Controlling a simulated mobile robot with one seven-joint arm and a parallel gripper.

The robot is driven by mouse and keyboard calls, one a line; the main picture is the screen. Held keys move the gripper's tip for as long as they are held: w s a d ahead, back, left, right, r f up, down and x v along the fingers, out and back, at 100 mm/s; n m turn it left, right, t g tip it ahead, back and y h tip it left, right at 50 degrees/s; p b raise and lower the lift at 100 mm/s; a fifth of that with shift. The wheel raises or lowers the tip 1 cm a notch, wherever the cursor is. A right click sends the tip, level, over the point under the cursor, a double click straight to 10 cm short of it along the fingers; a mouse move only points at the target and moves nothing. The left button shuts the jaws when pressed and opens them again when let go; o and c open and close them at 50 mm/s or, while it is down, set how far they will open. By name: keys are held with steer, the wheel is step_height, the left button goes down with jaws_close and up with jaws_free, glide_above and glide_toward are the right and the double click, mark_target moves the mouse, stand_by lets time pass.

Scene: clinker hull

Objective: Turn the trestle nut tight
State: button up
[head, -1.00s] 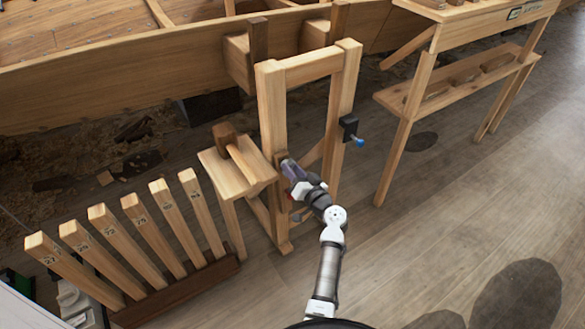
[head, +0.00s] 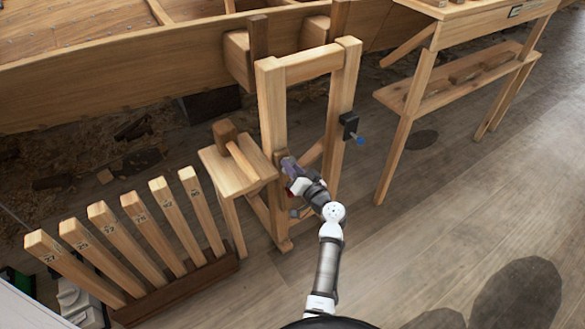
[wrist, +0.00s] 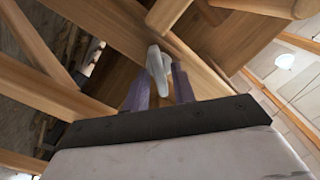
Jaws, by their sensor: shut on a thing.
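The wooden trestle (head: 272,115) stands upright against the hull, with two posts and a top rail. My gripper (head: 287,164) is at the lower part of its left post. In the wrist view, my two purple-grey fingers (wrist: 160,88) are shut on a pale grey piece, which looks like the trestle nut (wrist: 156,60). The nut sits against the wood beyond the fingertips. In the head view my gripper hides the nut.
A small wooden stand (head: 232,172) with a mallet (head: 232,142) on it is close to the left of my gripper. A rack of numbered wooden stakes (head: 135,245) stands lower left. A black clamp with a blue end (head: 350,124) is on the right post. A bench (head: 425,90) stands right; floor before it is clear.

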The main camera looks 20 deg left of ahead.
steer(key=shift+d+f+m, duration=0.1)
steer(key=shift+f+m, duration=0.05)
steer(key=shift+m, duration=3.65)
steer(key=o, duration=0.7)
steer(key=shift+c, duration=0.2)
steer(key=b+v, duration=0.2)
steer(key=v, duration=1.1)
steer(key=shift+s+d, duration=0.2)
steer(key=shift+d, duration=0.1)
steer(key=shift+o, duration=0.2)
